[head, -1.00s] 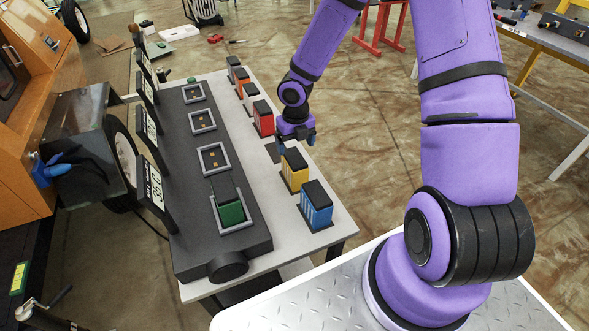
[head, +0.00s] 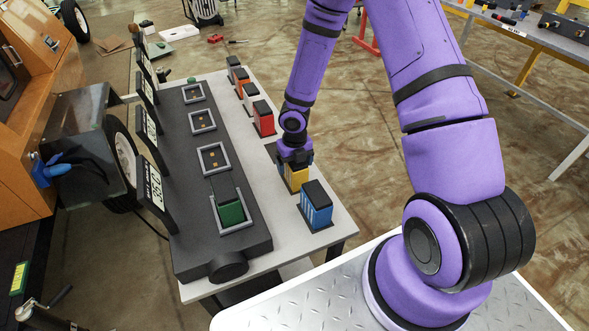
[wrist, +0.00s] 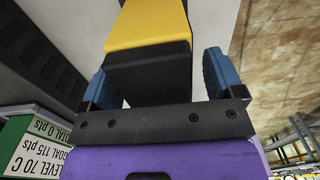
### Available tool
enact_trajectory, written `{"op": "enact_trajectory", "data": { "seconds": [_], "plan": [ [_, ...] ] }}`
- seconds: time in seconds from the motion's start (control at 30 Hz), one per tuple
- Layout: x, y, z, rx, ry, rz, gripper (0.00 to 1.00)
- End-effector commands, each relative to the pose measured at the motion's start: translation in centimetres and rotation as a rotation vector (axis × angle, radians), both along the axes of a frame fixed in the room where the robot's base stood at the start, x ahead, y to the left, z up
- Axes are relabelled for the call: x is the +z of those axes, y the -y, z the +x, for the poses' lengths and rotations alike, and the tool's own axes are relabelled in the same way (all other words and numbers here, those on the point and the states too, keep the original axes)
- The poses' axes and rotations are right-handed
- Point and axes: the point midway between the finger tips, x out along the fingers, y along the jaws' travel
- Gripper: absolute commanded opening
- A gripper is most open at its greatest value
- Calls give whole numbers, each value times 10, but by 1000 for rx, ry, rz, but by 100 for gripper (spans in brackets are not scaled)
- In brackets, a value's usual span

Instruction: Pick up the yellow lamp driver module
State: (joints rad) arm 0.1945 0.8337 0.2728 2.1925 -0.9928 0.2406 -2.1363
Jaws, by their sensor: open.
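The yellow lamp driver module (head: 299,178) stands upright on the light table, between the blue module and the red module. Its black top is partly hidden by my gripper in the head view. In the wrist view the yellow module (wrist: 147,25) with its black top lies between the two blue fingers of my gripper (wrist: 158,78). The fingers are open on either side of it, with a visible gap at the right finger; contact on the left cannot be told. My gripper (head: 294,160) is over the module's top in the head view.
A blue module (head: 316,208) stands nearer, and a red module (head: 263,119) farther along the row. The dark fixture (head: 195,175) with framed sockets runs along the left; a green module (head: 231,212) sits in its near socket.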

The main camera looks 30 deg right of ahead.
Motion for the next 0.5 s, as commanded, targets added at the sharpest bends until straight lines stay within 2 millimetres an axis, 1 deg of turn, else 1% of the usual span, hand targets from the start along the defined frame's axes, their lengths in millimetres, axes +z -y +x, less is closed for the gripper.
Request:
{"op": "enact_trajectory", "data": {
  "seconds": [0.07,0.17,0.2,0.27,0.3,0.4,0.5],
  "plan": [
    [0,0,0,0,0,0,87],
    [0,0,0,0,0,0,67],
    [0,0,0,0,0,0,57],
    [0,0,0,0,0,0,44],
    [0,0,0,0,0,0,34],
    [1,0,0,0,1,0,14],
    [1,0,0,1,1,0,14]
  ]
}}
